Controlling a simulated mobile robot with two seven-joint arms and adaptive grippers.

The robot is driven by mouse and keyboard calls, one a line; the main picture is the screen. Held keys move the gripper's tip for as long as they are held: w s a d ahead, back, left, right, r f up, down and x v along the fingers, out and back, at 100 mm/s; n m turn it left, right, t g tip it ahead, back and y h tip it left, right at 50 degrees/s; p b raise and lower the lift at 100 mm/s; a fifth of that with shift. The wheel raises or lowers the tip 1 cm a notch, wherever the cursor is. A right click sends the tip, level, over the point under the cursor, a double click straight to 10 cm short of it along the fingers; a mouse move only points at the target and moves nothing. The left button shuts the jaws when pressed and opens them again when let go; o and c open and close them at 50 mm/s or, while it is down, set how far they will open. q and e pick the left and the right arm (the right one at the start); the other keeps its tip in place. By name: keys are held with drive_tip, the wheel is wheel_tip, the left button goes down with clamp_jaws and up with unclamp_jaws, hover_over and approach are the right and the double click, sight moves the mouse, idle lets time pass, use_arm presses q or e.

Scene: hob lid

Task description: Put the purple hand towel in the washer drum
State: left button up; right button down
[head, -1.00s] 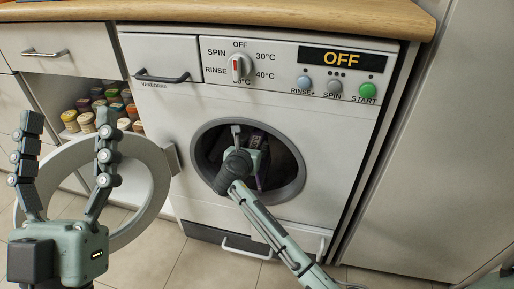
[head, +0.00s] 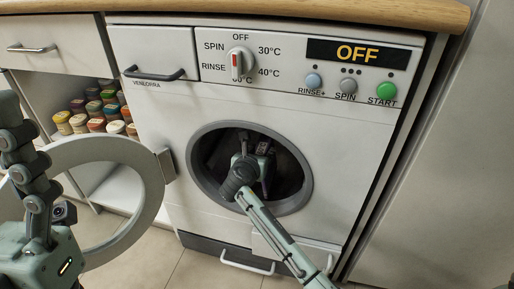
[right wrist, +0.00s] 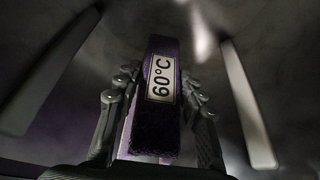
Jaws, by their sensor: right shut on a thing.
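The washer (head: 150,104) stands ahead with its round door (head: 150,178) swung open to the left. My right arm reaches through the door opening, and my right gripper (head: 258,160) is inside the drum (head: 287,178). In the right wrist view my right gripper (right wrist: 153,108) is shut on the purple hand towel (right wrist: 155,128), which is folded and bears a "60°C" label. Drum walls and pale paddles surround it. Only a small purple bit of the towel shows in the head view. My left gripper (head: 12,150) is at the left edge, partly cut off, in front of the door.
The panel has a dial (head: 240,64), a display (head: 357,52) reading OFF and a green START button (head: 386,92). Several small jars (head: 95,110) stand on an open shelf at left. A wooden worktop (head: 300,14) runs above. The drum around the towel looks empty.

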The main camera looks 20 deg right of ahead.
drive_tip(key=shift+d+f, duration=0.1)
drive_tip(key=c, duration=0.9)
unclamp_jaws()
drive_tip(key=shift+w, duration=0.1)
drive_tip(key=shift+o, duration=0.2)
drive_tip(key=v, duration=1.2)
